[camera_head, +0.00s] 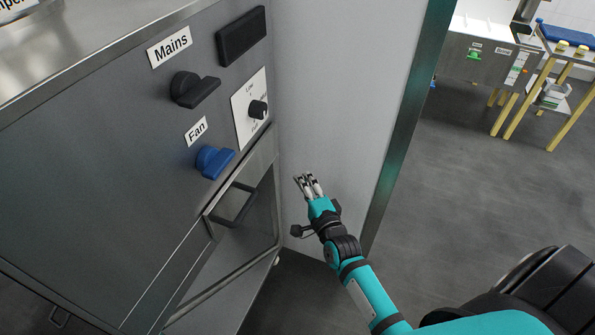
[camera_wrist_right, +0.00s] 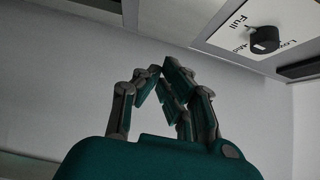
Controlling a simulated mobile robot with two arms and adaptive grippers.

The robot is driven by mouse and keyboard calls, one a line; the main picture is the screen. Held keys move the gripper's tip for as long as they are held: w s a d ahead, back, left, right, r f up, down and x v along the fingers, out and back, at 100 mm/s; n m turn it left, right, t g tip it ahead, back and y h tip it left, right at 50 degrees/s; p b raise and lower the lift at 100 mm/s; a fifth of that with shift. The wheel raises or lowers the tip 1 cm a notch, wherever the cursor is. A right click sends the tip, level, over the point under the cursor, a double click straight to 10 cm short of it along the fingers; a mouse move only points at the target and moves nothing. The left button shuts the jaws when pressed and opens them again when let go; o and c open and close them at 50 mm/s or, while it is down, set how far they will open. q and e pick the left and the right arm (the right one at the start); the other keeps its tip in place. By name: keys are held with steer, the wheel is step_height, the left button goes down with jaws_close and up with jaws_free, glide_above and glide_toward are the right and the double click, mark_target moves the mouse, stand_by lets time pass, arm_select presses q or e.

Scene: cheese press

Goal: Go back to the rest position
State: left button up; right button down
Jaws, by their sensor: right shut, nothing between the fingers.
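My right gripper (camera_head: 308,182) is raised in front of the grey wall panel, to the right of the steel cabinet (camera_head: 90,170). Its fingers are shut and empty, and it touches nothing that I can see. It also shows in the right wrist view (camera_wrist_right: 163,80), with the fingertips together. My left gripper is not in view.
The cabinet front carries a black Mains knob (camera_head: 193,89), a blue Fan knob (camera_head: 213,161) and a small black dial (camera_head: 257,109), which also shows in the wrist view (camera_wrist_right: 264,40). A door handle (camera_head: 235,206) sticks out below. Open floor (camera_head: 470,190) lies at right.

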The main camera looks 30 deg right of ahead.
steer(key=s+a+f+n+g+y, duration=0.15)
steer(key=s+f+n+g, duration=0.35)
steer(key=f, duration=0.6)
steer(key=s+a+f+n+g, duration=0.1)
steer(key=s+a+f+n, duration=0.15)
steer(key=s+f, duration=0.65)
steer(key=s+a+f+n+g, duration=0.1)
steer(key=s+f+n+g, duration=0.25)
steer(key=f, duration=0.95)
steer(key=s+f+n+g, duration=0.2)
steer(key=s+f+n, duration=0.1)
steer(key=s, duration=0.7)
steer(key=s+d+f+n+g, duration=0.1)
steer(key=s+f+n+g, duration=0.2)
steer(key=s+f, duration=0.3)
steer(key=s+f+n+g, duration=0.2)
steer(key=s+f+n, duration=0.2)
steer(key=s, duration=0.9)
steer(key=shift+s+d+f, duration=0.15)
steer(key=shift+s+f, duration=0.1)
steer(key=shift+s, duration=0.05)
steer(key=shift+g, duration=0.25)
